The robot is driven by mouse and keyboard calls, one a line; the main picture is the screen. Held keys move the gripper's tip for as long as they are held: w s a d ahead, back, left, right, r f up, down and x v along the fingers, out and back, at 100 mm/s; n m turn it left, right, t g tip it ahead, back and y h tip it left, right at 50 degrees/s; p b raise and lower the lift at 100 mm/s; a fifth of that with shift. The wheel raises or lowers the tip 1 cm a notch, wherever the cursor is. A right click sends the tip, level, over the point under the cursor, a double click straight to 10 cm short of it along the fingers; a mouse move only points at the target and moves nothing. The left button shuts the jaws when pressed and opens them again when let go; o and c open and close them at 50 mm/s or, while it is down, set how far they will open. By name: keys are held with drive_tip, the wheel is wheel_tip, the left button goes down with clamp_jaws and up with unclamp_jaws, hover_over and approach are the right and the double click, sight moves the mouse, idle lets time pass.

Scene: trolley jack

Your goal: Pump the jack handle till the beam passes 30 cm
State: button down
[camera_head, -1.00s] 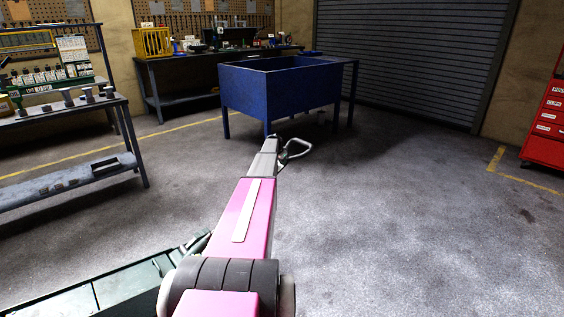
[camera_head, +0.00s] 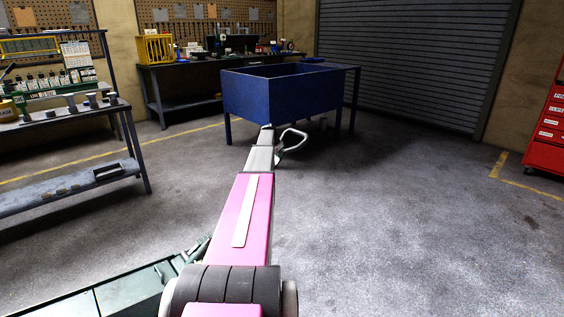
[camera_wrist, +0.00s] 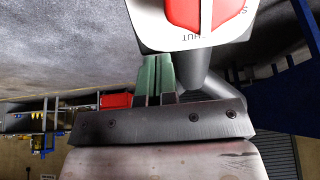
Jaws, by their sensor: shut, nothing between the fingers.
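In the wrist view my gripper (camera_wrist: 156,70) has its narrow greenish fingers together, with nothing seen between them. A pale block (camera_wrist: 190,38) with a red dial and lettering ending in "HUT" is close beyond the fingertips. A grey tube (camera_wrist: 197,82) runs beside the fingers on the right; I cannot tell whether they touch. In the head view my arm reaches forward, and its far end is too small to show the fingers. A pale loop (camera_head: 293,141) shows beside that end. A dark green metal body (camera_head: 130,290), perhaps the jack, lies at lower left. The handle and beam are not clearly identifiable.
A blue trough on legs (camera_head: 270,97) stands ahead. A shelf rack (camera_head: 60,190) is at the left, and a workbench (camera_head: 180,65) is at the back wall. A red cabinet (camera_head: 547,130) is at the right edge. The floor right of my arm is clear.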

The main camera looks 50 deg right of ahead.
drive_tip(key=shift+v, duration=1.05)
drive_tip(key=shift+a, duration=0.1)
idle(0.3)
